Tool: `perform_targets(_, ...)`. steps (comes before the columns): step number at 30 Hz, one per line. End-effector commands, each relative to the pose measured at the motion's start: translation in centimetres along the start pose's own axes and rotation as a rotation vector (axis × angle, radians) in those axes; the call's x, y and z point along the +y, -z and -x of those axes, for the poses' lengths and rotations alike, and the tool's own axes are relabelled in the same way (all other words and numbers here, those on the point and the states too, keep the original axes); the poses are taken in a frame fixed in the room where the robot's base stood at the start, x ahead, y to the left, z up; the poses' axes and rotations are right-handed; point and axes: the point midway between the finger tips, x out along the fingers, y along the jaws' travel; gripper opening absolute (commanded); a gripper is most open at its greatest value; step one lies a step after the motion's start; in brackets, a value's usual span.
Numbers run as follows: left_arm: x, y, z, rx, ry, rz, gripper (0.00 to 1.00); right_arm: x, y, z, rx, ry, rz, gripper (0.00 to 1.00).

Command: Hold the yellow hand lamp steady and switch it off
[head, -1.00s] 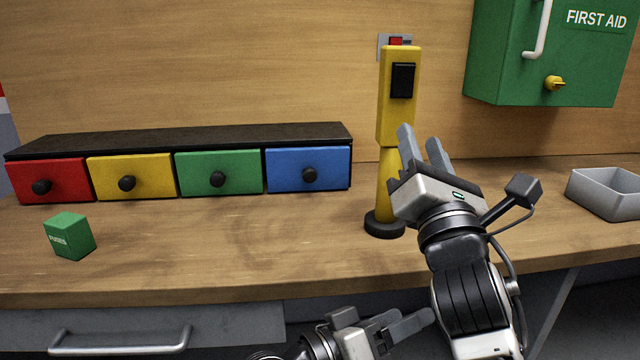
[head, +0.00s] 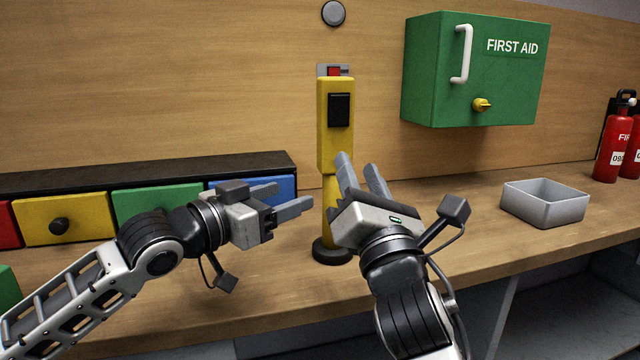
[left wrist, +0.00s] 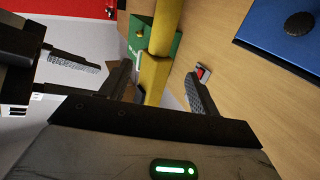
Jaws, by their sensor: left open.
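The yellow hand lamp (head: 335,150) stands upright on a dark round base (head: 332,252) on the workbench, with a black rocker switch (head: 340,110) on its front. Its yellow body (left wrist: 158,72) also shows between my left fingers in the left wrist view. My left gripper (head: 296,197) is open and empty, left of the lamp's lower stem, its fingers pointing at it. The switch's position is unclear.
Coloured drawers (head: 155,205) stand at the left, partly behind my left arm. A green first aid cabinet (head: 440,95) hangs on the wall at right. A grey tray (head: 545,203) and red extinguishers (head: 612,145) stand further right. A red-and-grey plate (head: 333,70) is on the wall behind the lamp.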

Motion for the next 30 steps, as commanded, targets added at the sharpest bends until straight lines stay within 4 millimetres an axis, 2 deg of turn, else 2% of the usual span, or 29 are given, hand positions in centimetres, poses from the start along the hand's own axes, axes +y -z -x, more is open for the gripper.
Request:
perform_targets(1, 0.1, 0.1, -1.2, 0.002, -0.001, 0.002, 0.62, 0.0, 0.0, 0.0, 0.0, 0.0, 0.0, 0.36)
perform_targets(6, 0.1, 0.1, -4.6, 0.001, -0.001, 0.0, 0.62, 0.0, 0.0, 0.0, 0.0, 0.0, 0.0, 0.36)
perform_targets(15, 0.1, 0.1, -10.1, 0.0, -0.001, -0.002, 0.62, 0.0, 0.0, 0.0, 0.0, 0.0, 0.0, 0.36)
perform_targets(21, 0.0, 0.0, -12.0, 0.0, 0.0, 0.0, 0.62, 0.0, 0.0, 0.0, 0.0, 0.0, 0.0, 0.36)
perform_targets(30, 0.0, 0.0, -12.4, 0.0, 0.0, -0.001, 0.62, 0.0, 0.0, 0.0, 0.0, 0.0, 0.0, 0.36)
